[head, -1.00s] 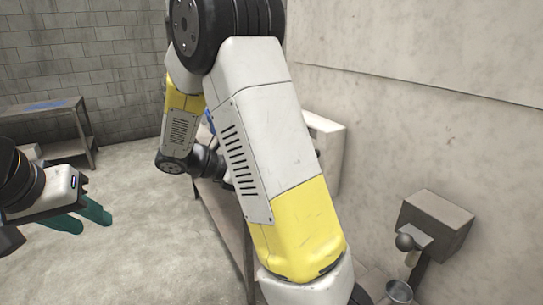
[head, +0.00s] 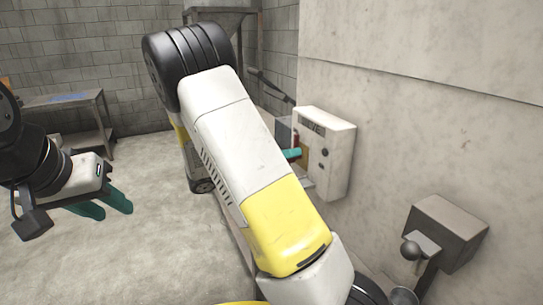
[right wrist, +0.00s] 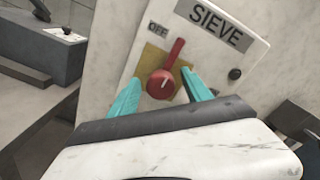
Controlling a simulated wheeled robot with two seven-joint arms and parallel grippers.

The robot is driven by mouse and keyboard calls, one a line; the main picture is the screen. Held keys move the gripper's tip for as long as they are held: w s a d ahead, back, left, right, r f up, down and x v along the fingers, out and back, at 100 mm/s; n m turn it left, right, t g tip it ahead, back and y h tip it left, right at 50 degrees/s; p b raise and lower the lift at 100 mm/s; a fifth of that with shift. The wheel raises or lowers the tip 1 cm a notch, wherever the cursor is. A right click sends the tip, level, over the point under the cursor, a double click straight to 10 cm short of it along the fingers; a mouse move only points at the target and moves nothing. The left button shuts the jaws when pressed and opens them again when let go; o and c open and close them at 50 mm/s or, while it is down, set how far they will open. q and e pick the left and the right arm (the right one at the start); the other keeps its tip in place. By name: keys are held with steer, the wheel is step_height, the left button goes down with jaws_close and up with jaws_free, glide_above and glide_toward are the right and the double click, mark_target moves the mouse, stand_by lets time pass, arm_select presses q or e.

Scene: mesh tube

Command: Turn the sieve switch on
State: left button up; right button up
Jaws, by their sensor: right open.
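The white sieve box (head: 338,165) is on the wall right of centre in the head view. In the right wrist view its face (right wrist: 222,62) carries a SIEVE label and a small OFF label. Its red switch (right wrist: 174,58) sits on a yellow plate, with a round hub and a lever pointing up and slightly right. My right gripper (right wrist: 162,79) is open, its teal fingers on either side of the red hub; I cannot tell whether they touch it. In the head view my arm partly hides that gripper. My left gripper (head: 102,207) is at the left, away from the box; its finger gap is unclear.
A metal table (head: 70,105) stands at the far left. A small dark knob (right wrist: 235,74) is on the sieve box. The floor at left is clear.

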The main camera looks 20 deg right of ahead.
steer(key=shift+d, duration=0.15)
jaws_close()
steer(key=shift+m, duration=0.3)
steer(key=m, duration=0.8)
steer(key=shift+m, duration=0.4)
steer(key=m, duration=0.4)
steer(key=shift+s+m, duration=0.1)
steer(key=shift+m, duration=2.1)
